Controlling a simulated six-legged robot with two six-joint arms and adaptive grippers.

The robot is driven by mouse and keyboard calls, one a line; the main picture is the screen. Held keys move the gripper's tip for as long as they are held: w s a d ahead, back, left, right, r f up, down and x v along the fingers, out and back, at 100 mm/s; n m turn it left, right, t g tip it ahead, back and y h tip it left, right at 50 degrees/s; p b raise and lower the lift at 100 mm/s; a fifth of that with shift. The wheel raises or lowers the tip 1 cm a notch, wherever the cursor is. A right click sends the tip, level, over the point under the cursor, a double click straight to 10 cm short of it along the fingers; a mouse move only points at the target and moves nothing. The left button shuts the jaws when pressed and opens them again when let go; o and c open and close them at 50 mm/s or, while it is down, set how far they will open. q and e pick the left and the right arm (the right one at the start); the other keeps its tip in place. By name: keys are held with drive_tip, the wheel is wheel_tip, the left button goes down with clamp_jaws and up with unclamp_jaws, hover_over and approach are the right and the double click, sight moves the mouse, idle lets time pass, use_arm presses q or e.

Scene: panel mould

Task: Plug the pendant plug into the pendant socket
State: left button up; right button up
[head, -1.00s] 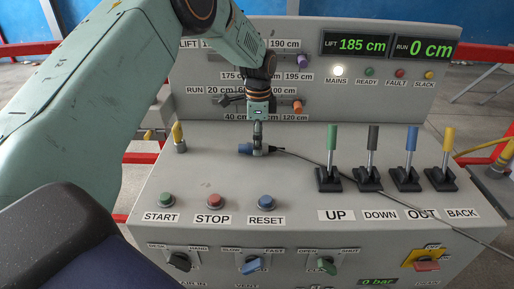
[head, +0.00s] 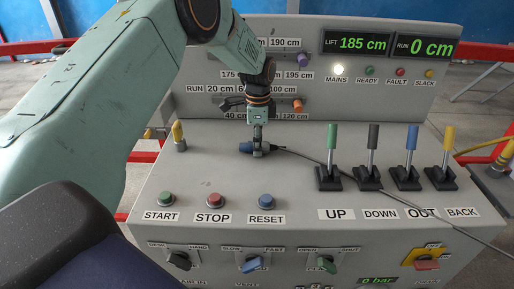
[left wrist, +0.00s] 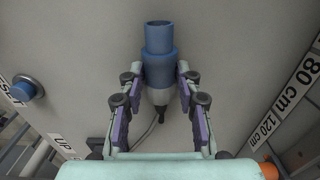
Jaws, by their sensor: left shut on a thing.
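My left gripper (head: 258,147) is over the flat top of the grey console and is shut on the pendant plug (head: 246,148). In the left wrist view the plug (left wrist: 158,55) is a blue stepped cylinder with a grey rear end, held between the two fingers of my left gripper (left wrist: 158,85). Its blue end points left in the head view, and its dark cable (head: 300,156) trails off to the right. The plug lies level, at or just above the console top; I cannot tell if it touches. I cannot make out the pendant socket. My right gripper is not in view.
START, STOP and RESET buttons (head: 265,201) are in front. A yellow-topped lever (head: 178,135) stands to the left. The slider panel (head: 350,100) rises behind.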

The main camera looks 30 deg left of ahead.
use_arm(q)
clamp_jaws()
drive_tip(key=shift+s, duration=0.1)
wheel_tip(320, 180, up, 10)
drive_tip(key=shift+f, duration=0.1)
